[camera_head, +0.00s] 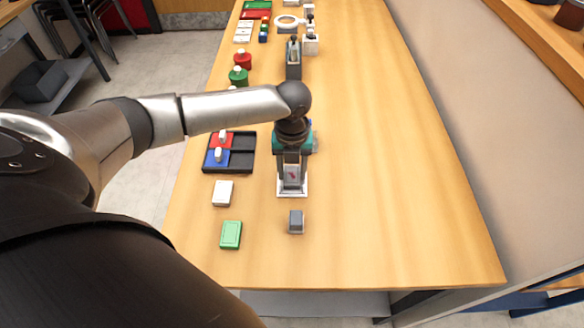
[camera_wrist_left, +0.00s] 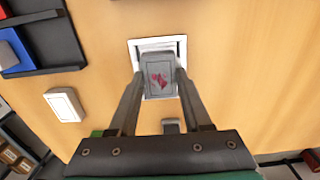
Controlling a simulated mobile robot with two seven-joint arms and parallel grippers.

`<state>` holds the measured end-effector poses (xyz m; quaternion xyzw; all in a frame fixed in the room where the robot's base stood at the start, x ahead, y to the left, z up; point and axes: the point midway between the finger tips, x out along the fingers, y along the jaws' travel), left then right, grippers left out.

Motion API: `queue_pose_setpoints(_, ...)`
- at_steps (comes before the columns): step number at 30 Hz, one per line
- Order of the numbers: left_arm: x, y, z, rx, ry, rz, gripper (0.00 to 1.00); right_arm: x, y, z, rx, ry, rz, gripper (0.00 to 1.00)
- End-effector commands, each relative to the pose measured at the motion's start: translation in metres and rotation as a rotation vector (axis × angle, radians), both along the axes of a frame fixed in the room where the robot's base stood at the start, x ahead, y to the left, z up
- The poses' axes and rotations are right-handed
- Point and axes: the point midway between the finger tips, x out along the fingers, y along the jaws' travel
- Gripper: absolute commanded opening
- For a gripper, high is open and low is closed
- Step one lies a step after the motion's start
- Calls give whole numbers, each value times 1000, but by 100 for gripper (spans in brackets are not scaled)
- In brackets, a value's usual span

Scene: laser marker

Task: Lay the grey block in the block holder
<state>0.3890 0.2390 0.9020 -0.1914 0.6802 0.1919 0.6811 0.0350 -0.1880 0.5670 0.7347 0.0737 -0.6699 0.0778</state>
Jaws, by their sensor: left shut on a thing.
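My left gripper (camera_head: 292,172) is shut on a grey block (camera_wrist_left: 158,76) with a red heart-like mark on its face. The block also shows between the fingers in the head view (camera_head: 292,175). The white block holder (camera_head: 292,192) is a square frame on the table, directly below or behind the held block. In the wrist view the holder's rim (camera_wrist_left: 181,45) shows around the block's upper end. The block covers much of the holder's inside, so I cannot tell whether they touch. My right gripper is not in view.
A smaller grey block (camera_head: 296,222) lies in front of the holder. A white block (camera_head: 222,193) and a green block (camera_head: 231,235) lie to the left. A dark compartment tray (camera_head: 242,141) holds red and blue pieces. The table's right side is clear.

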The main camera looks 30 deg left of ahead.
Motion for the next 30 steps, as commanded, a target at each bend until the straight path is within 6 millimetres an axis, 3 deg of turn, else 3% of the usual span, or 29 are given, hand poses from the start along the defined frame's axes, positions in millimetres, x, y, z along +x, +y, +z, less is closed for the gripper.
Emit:
queue_pose_setpoints(8, 0, 0, 0, 0, 0, 0, 0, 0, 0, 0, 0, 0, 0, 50)
queue_pose_setpoints(9, 0, 0, 0, -1, 1, 0, 51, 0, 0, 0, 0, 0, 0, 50)
queue_pose_setpoints(18, 0, 0, 0, -1, 1, 0, 84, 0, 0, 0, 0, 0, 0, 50)
queue_pose_setpoints(26, 0, 0, 1, 0, 0, 0, 84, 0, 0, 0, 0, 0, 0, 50)
queue_pose_setpoints(30, 1, 0, 13, 0, -1, 0, 84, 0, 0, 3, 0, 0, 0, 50)
